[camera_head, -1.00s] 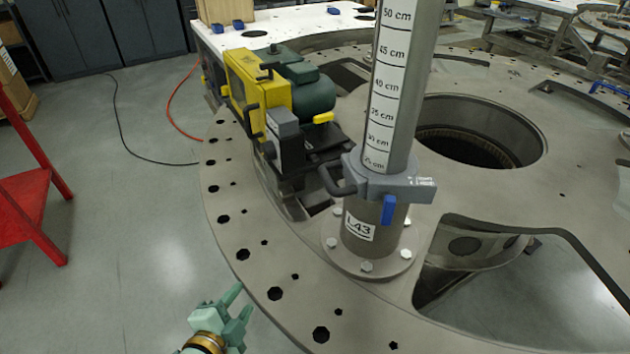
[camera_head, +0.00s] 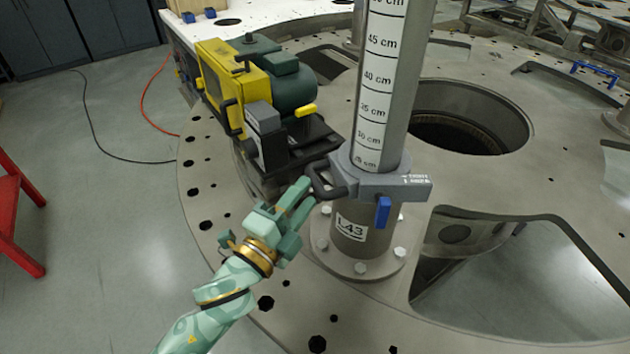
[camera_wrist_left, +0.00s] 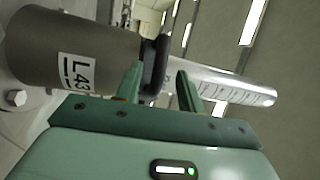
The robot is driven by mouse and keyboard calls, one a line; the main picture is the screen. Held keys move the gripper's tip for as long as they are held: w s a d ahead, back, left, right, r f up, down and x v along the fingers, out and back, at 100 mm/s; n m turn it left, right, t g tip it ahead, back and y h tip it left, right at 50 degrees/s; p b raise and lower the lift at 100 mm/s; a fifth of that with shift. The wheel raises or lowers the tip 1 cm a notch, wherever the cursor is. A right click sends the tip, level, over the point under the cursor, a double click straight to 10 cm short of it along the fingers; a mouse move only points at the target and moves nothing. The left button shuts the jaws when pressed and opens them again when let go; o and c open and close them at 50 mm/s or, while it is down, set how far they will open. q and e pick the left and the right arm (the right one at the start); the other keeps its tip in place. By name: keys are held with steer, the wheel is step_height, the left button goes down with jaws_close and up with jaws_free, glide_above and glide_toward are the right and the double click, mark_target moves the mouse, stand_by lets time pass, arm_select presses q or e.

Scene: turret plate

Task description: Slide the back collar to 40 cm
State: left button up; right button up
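The grey collar (camera_head: 375,183) sits low on the upright post (camera_head: 382,90), near the bottom of its printed cm scale. It has a dark loop handle (camera_head: 320,183) on its left and a blue lever (camera_head: 383,212) in front. My left gripper (camera_head: 306,199) is at the handle's left side, with its fingers pointing at it. In the left wrist view my left gripper (camera_wrist_left: 160,88) is open, and the dark handle (camera_wrist_left: 156,62) shows between its fingertips. I cannot tell whether they touch. My right gripper is not in view.
A yellow and green machine (camera_head: 258,85) stands behind and left of the post. The post's bolted base, labelled L43 (camera_head: 351,227), stands on the large metal plate (camera_head: 214,180). The plate has a round opening and cut-outs on the right.

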mark_target(315, 180)
arm_select(q)
steer(key=x, duration=0.4)
steer(key=shift+w+d+r, duration=0.1)
steer(key=shift+w+d, duration=0.05)
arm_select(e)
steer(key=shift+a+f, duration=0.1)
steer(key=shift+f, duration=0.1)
